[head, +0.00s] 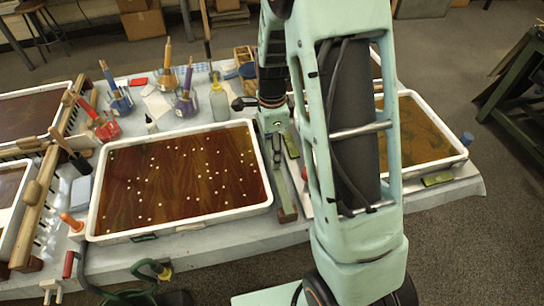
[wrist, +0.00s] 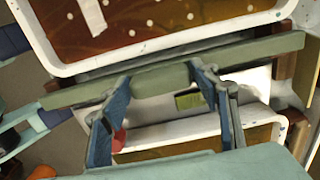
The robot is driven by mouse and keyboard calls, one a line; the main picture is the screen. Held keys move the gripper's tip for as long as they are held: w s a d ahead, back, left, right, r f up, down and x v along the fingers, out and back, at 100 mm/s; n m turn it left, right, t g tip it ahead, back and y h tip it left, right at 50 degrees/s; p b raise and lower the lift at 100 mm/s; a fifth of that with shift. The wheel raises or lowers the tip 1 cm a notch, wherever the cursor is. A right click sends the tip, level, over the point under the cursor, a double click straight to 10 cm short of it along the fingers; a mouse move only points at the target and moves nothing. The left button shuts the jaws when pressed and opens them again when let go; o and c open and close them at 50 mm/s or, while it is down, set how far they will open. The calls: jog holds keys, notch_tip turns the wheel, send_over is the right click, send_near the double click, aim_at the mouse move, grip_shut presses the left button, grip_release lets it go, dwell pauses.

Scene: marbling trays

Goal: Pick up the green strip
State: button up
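A long grey-green strip (wrist: 75,98) runs across the wrist view, in front of a marbling tray. In the head view it seems to be the narrow green bar (head: 283,180) in the gap between two trays. A thicker green block (wrist: 160,79) sits at about its middle. My gripper (wrist: 161,79) has its blue fingers spread wide, one tip near each end of that block. Whether the tips touch it is unclear. In the head view my gripper (head: 273,122) is over the far end of the bar, partly hidden by my arm.
A white tray of dark brown marbling (head: 97,205) with white dots lies left of the strip. Another tray (head: 455,157) is on the right, partly behind my arm. A small green piece (head: 438,179) lies by its front corner. Jars with brushes (head: 186,103) and a bottle (head: 219,103) stand behind.

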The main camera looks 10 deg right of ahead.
jog(key=c, duration=0.5)
jog(key=shift+c, duration=0.2)
